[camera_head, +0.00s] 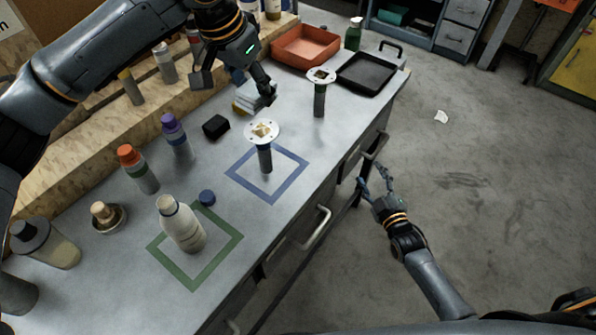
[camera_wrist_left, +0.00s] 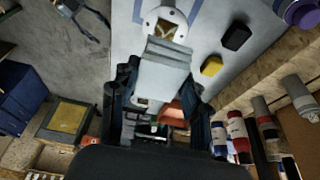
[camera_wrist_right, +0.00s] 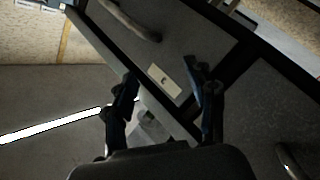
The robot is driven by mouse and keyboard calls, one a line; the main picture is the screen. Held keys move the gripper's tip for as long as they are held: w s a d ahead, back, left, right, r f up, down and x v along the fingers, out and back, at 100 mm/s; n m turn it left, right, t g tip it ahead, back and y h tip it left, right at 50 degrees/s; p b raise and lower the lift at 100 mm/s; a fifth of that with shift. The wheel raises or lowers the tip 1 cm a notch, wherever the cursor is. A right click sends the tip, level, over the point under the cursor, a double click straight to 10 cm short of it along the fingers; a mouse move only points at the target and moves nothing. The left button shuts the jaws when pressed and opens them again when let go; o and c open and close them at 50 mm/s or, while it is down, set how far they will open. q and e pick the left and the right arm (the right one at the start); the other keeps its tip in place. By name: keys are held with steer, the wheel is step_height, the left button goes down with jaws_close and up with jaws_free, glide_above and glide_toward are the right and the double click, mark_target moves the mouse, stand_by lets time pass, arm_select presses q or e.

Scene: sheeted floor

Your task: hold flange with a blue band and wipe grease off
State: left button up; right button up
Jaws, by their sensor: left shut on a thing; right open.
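A flange (camera_head: 263,132) with a pale disc and dark stem stands upright in the blue square outline (camera_head: 287,186). Tan grease lies on its disc, which also shows in the left wrist view (camera_wrist_left: 152,19). A second flange (camera_head: 320,76) stands farther back. I cannot make out a blue band on either stem. My left gripper (camera_head: 237,88) is shut on a folded grey-white cloth (camera_wrist_left: 163,75), held above the bench behind the first flange; the cloth also shows in the head view (camera_head: 254,97). My right gripper (camera_head: 376,180) is open and empty, beside the bench front.
A white bottle (camera_head: 181,225) stands in a green square (camera_head: 194,284), with a blue cap (camera_head: 207,197) close by. A black block (camera_head: 216,127) and several bottles stand toward the wall. An orange tray (camera_head: 305,45) and black tray (camera_head: 366,72) are at the far end. Drawer handles (camera_head: 318,229) project in front.

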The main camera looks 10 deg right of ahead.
mark_target(263, 139)
steer(key=w+r+n+t+y, duration=0.1)
steer(key=w+r+n+t, duration=0.3)
steer(key=r, duration=1.2)
steer(key=s+a+m+g+y, duration=0.1)
steer(key=a, duration=0.3)
steer(key=s+a+m+g+y, duration=0.1)
steer(key=s+a+m, duration=0.1)
steer(key=a, duration=0.2)
steer(key=s+a+m+g+y, duration=0.1)
steer(key=s+a, duration=0.1)
steer(key=a, duration=0.2)
steer(key=shift+r+m+y, duration=0.25)
steer(key=shift+m+y, duration=0.05)
steer(key=shift+y, duration=0.1)
steer(key=s+a+r+m+g+y, duration=0.25)
steer(key=s+a+r+m, duration=0.2)
steer(key=s+a, duration=0.5)
steer(key=x, duration=0.8)
steer(key=f+x, duration=0.1)
steer(key=x, duration=0.3)
steer(key=shift+w+a, duration=0.25)
steer(key=shift+a, duration=0.1)
jaws_close()
